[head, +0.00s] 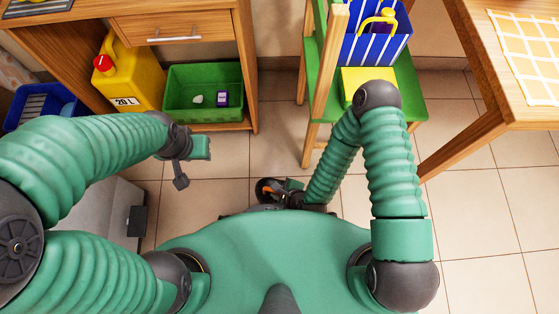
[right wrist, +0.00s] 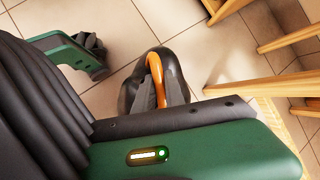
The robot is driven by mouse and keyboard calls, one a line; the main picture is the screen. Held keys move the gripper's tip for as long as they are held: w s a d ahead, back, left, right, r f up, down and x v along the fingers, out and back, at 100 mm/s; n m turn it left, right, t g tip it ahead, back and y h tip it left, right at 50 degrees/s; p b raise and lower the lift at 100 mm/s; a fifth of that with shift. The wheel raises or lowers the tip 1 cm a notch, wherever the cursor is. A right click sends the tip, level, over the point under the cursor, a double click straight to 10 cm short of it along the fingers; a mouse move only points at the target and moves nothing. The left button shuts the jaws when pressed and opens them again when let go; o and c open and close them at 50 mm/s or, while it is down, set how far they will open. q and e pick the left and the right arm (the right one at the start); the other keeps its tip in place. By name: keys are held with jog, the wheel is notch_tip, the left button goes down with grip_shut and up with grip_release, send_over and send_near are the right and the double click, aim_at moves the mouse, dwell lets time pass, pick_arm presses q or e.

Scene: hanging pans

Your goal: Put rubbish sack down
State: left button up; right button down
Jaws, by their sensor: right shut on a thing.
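The rubbish sack (right wrist: 178,67) is black with an orange tie strap (right wrist: 154,68). In the right wrist view my right gripper (right wrist: 160,95) is shut on the sack at the strap, its dark fingers on either side. In the head view the sack (head: 265,189) shows only in a small part, low in front of my body and beside my right gripper (head: 292,190). I cannot tell whether the sack touches the floor. My left gripper (head: 182,178) hangs at the left, apart from the sack; its finger gap is not clear.
A green chair (head: 413,100) holds a blue striped box (head: 376,40). A wooden table (head: 465,75) stands at right. The left wooden cabinet (head: 247,70) has a yellow jug (head: 130,75) and green crate (head: 203,112). Tiled floor (head: 215,195) is clear between the cabinet and chair.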

jog(key=w+f+b, duration=0.2)
jog(key=w+b, duration=0.2)
jog(key=w, duration=0.3)
jog(key=w+f+b, duration=0.2)
jog(key=w+b, duration=0.2)
jog(key=w, duration=0.3)
jog(key=shift+f+b, duration=0.3)
jog(key=shift+f, duration=0.05)
jog(key=c, duration=1.8)
grip_release()
jog(key=shift+f, duration=0.15)
jog(key=shift+c, duration=0.2)
jog(key=o, duration=0.4)
jog(key=shift+o, duration=0.2)
jog(key=s+d+r+n+h+p, duration=0.1)
jog(key=s+d+r+n+p, duration=0.1)
jog(key=d+r+n, duration=0.4)
jog(key=s+d+r+n+g+h+p, duration=0.1)
jog(key=s+d+r+n, duration=0.4)
jog(key=r, duration=0.9)
jog(key=s+d+r+n+g+h+p, duration=0.1)
jog(key=s+d+r+n+p, duration=0.3)
jog(key=d+r+n, duration=0.4)
notch_tip(320, 180, up, 2)
jog(key=n+h, duration=0.1)
jog(key=n, duration=0.1)
jog(key=shift+s+d+r+n, duration=0.2)
jog(key=shift+d+r+n, duration=0.05)
jog(key=shift+n, duration=0.05)
